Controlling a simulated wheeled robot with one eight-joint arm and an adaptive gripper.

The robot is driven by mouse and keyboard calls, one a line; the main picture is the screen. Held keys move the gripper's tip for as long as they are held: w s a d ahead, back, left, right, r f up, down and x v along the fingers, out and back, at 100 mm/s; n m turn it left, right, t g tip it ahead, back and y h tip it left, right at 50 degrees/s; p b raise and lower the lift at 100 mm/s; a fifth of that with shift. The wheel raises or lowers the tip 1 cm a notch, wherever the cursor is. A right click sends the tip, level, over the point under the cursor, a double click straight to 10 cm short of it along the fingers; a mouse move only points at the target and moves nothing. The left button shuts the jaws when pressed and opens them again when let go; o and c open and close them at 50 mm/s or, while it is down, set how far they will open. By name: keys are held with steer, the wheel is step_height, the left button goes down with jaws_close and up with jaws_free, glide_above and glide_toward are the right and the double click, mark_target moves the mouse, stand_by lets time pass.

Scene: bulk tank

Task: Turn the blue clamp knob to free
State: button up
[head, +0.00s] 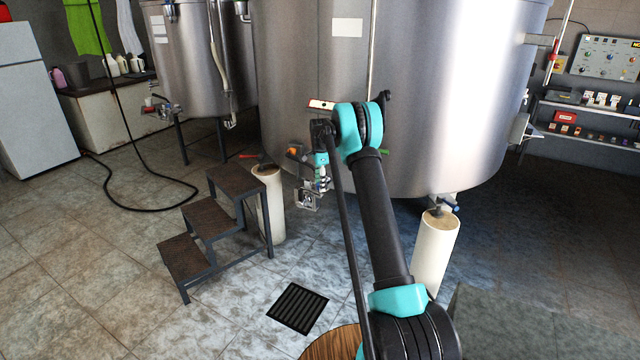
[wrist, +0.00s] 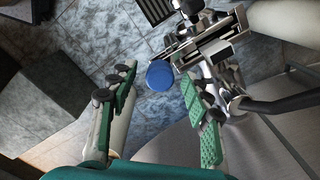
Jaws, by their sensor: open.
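The blue clamp knob (wrist: 160,75) is a round blue cap in the wrist view, beside a metal clamp and valve fitting (wrist: 215,45). My gripper (wrist: 158,82) is open, with one green-padded finger on each side of the knob in the picture. The knob lies in the gap near the fingertips; I cannot tell whether either finger touches it. The right finger is close to the metal fitting. In the head view my gripper (head: 322,182) is low at the front of the large steel tank (head: 300,90), by the metal outlet fitting (head: 307,199). The knob cannot be made out there.
A dark step stool (head: 212,205) stands left of the fitting, next to a cream tank leg (head: 270,205). Another leg (head: 436,245) stands to the right. A floor drain (head: 297,308) lies in front. A second tank (head: 200,70) is behind left. The tiled floor at left is largely clear.

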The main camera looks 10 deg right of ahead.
jaws_close()
steer(key=shift+n, duration=0.3)
steer(key=n, duration=0.3)
steer(key=shift+n, duration=0.3)
steer(key=n, duration=1.3)
steer(key=shift+n, duration=0.3)
